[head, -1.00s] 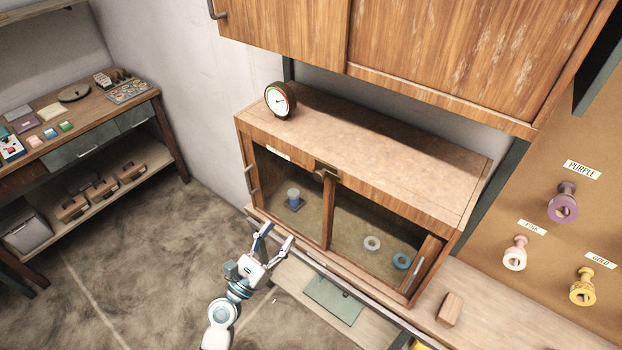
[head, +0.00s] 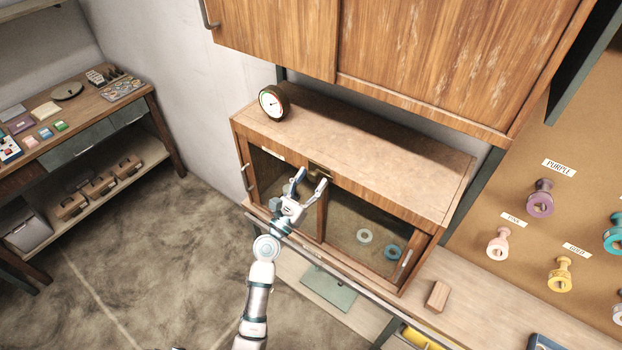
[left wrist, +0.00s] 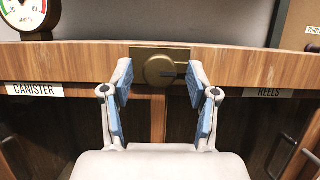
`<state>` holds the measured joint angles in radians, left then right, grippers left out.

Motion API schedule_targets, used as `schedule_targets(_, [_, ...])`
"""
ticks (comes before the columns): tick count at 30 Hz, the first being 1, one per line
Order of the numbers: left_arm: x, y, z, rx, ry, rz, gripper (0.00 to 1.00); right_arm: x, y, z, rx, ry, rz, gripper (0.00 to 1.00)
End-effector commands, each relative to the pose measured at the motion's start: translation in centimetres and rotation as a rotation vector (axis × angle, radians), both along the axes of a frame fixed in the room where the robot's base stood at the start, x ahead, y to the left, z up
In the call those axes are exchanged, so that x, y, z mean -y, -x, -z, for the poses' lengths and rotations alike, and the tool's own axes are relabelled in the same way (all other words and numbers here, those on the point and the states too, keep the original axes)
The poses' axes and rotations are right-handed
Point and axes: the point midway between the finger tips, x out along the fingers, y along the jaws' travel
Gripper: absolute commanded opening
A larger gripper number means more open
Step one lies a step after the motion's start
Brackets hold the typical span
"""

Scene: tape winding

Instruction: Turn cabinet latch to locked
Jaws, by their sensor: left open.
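The cabinet (head: 390,165) is a low wooden case with glass doors. Its brass latch (left wrist: 165,70) is a round knob on a plate at the top centre of the front; it also shows in the head view (head: 318,170), partly hidden by my gripper. The knob's dark slot lies roughly level. My left gripper (head: 311,177) is open in front of the latch. In the left wrist view its blue-padded fingers (left wrist: 160,78) stand on either side of the knob, with gaps visible; I cannot tell whether they touch it. My right gripper is not in view.
A round gauge (head: 273,102) stands on the cabinet top. Labels read CANISTER (left wrist: 35,90) and REELS (left wrist: 268,93). Two rings, one pale (head: 364,236) and one blue (head: 392,252), lie behind the right glass. A wooden block (head: 437,296) sits on the bench in front.

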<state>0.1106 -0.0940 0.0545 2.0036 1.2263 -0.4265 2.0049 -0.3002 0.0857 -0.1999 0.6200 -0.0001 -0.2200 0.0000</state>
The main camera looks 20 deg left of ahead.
Motion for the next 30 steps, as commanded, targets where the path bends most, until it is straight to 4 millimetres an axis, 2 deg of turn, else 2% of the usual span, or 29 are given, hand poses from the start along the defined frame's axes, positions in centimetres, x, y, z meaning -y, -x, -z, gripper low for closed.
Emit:
schedule_targets(6, [0.09,-0.04,0.01,0.0,0.0,0.0,0.59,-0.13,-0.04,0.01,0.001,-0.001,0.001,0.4])
schedule_targets(7, [0.09,-0.04,0.01,0.0,0.0,0.0,0.57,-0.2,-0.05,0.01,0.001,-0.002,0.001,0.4])
schedule_targets(14, [0.06,-0.05,0.01,0.0,0.0,0.0,0.0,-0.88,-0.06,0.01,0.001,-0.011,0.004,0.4])
schedule_targets(23, [0.05,-0.07,0.04,0.009,-0.026,0.001,0.0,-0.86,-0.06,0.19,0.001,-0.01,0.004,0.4])
schedule_targets(30, [-0.06,-0.11,0.06,0.052,-0.14,0.001,0.0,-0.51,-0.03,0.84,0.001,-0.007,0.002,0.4])
